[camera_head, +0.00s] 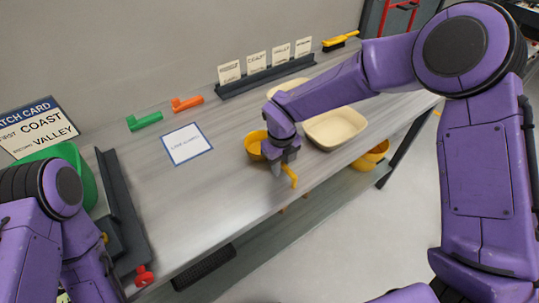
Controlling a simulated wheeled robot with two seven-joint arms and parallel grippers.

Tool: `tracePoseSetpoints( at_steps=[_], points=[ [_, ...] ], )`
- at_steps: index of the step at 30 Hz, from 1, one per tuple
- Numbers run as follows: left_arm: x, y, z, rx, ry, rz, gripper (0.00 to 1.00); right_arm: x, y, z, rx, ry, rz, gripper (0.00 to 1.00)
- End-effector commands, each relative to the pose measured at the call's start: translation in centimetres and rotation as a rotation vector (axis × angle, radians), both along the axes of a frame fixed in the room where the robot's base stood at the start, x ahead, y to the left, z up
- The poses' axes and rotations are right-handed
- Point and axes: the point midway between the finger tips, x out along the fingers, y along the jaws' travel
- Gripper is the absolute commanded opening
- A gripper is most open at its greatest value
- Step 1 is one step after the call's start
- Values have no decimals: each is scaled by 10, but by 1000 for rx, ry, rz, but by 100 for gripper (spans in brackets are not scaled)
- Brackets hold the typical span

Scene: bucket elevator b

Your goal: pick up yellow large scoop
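The yellow large scoop (253,146) sits near the front edge of the grey table, with its cup to the left of my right gripper. Its yellow handle (291,177) shows just to the right of and below the fingers. My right gripper (279,168) points down at the scoop between cup and handle end, and hides the middle part of it. I cannot tell whether the fingers are closed on the handle. My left arm is at the lower left, and its gripper is not in view.
Cream trays (336,128) stand right of and behind the scoop. A white card (187,144), green scoop (145,121), orange scoop (187,103), card rack (264,75) and yellow brush (340,41) lie further back. A green bin (82,168) stands left. A yellow container (372,157) is below the table's right part.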

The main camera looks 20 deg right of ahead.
Motion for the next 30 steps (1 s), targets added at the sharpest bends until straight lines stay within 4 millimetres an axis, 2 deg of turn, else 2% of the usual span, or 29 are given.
tracePoseSetpoints(
  at_steps=[8, 11, 13, 20, 24, 30],
  points=[
    [0, 0, -2, 0, 0, 0, 0, 0, 0, 4, 3, -1, -1, 0],
    [0, 0, -8, 0, 0, 0, 0, 1, 0, 14, 4, -4, -2, 0],
    [0, 0, -13, 0, 0, 0, 0, 1, 0, 29, 5, -6, -3, 0],
    [0, 0, -24, 0, 0, 0, 0, -49, 15, 92, 5, -8, 2, 0],
    [0, 0, -35, 0, 0, 0, 0, -91, 27, 108, 2, -3, 3, 0],
    [0, 0, -40, 0, 0, 0, 0, -125, 38, 125, 2, -2, 1, 0]
  ],
)
